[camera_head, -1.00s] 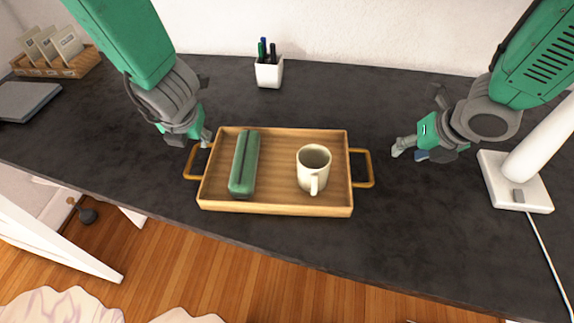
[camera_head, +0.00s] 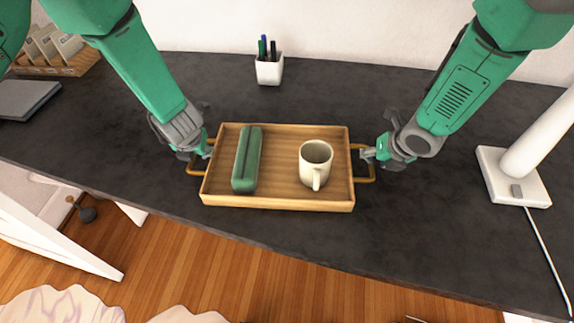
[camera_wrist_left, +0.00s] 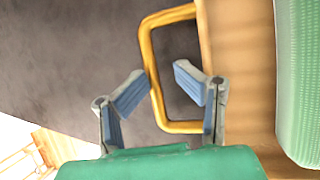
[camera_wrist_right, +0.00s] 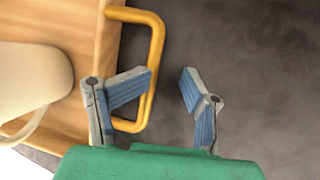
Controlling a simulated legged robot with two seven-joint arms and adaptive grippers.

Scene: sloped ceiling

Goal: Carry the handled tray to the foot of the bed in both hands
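The wooden tray (camera_head: 275,195) lies on the dark desk with a brass-coloured handle at each short end. A green case (camera_head: 246,160) and a cream mug (camera_head: 315,163) stand on it. My left gripper (camera_wrist_left: 160,85) is open at the left handle (camera_wrist_left: 152,70), its fingers on either side of the handle's outer bar. My right gripper (camera_wrist_right: 165,88) is open at the right handle (camera_wrist_right: 152,60), with the bar between its fingers, closer to the left finger. In the head view my right gripper (camera_head: 368,154) partly covers that handle.
A white pen cup (camera_head: 269,70) stands behind the tray. A white lamp base (camera_head: 512,178) with a cord is at the right. A laptop (camera_head: 25,98) and a wooden organiser (camera_head: 75,65) are at the back left. Wooden floor (camera_head: 200,260) shows beyond the desk's front edge.

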